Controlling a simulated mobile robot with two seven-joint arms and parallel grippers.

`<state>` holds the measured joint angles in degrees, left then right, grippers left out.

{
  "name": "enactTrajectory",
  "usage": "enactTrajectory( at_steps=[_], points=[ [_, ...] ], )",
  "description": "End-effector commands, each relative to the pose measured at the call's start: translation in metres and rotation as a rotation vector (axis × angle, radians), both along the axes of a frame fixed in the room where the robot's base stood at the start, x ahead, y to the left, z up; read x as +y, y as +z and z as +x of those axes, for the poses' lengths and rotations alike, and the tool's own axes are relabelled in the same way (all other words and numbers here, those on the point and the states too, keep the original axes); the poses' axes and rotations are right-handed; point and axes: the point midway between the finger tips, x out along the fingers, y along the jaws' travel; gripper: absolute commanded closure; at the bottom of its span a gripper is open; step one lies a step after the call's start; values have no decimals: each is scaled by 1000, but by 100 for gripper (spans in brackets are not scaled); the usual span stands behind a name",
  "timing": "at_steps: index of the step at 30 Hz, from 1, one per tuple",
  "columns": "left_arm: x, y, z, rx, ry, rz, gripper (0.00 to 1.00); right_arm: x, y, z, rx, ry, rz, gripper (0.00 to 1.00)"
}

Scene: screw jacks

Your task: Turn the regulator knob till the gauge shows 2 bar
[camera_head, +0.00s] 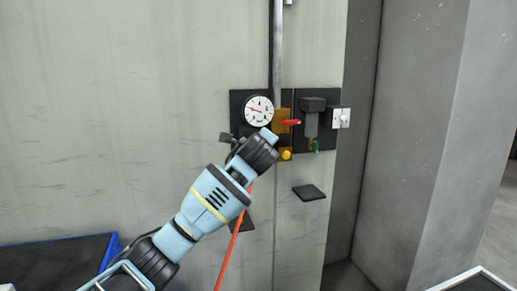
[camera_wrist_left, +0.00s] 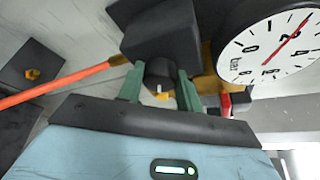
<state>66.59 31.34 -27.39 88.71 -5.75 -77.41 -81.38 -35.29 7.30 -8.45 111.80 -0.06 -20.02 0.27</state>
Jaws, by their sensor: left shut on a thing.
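The round white gauge (camera_head: 258,111) hangs on a dark wall panel in the head view. It also shows in the left wrist view (camera_wrist_left: 262,52), tilted, with a red needle; I cannot read its value surely. The dark regulator knob (camera_wrist_left: 160,74) sits under a black block-shaped regulator body (camera_wrist_left: 165,35). My left gripper (camera_wrist_left: 160,90) has its green fingers on either side of the knob and is shut on it. In the head view my left wrist hides the knob and most of the regulator. My right gripper is not in view.
An orange hose (camera_head: 233,246) runs down from the regulator area. A red lever (camera_head: 291,122), a yellow knob (camera_head: 286,155) and a grey block (camera_head: 312,104) are close to the right of the gauge. A small dark shelf (camera_head: 309,192) juts out below. A grey pillar stands right.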

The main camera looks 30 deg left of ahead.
Motion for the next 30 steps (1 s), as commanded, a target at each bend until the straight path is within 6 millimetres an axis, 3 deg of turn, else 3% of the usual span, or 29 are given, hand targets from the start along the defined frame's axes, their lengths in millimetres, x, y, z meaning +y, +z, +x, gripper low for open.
enactTrajectory(
  at_steps=[12,13,18,30],
  points=[
    [0,-1,0,8,2,4,88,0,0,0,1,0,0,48],
    [0,-1,0,7,1,4,64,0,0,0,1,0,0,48],
    [0,-1,0,6,1,4,43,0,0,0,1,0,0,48],
    [-4,2,-5,3,-1,4,43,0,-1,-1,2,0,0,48]
  ],
)
